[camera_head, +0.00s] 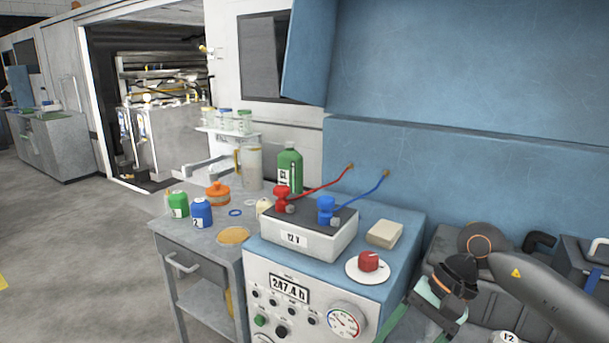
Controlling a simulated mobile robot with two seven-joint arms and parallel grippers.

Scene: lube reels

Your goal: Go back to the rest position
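My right arm comes in from the right edge, over the dark area beside the blue console. My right gripper (437,303), a dark part with teal-green pieces, is low at the lower right, right of the console. Its fingers are not clear enough to tell open from shut, and I see nothing plainly held in it. My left arm and gripper are not in view.
A blue console (390,262) bears a 12 V battery (300,240) with red (283,197) and blue (326,208) clamps, a red knob (368,261) and a beige block (384,234). A grey bench (188,262) holds bottles and jars. Open floor (70,250) lies left.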

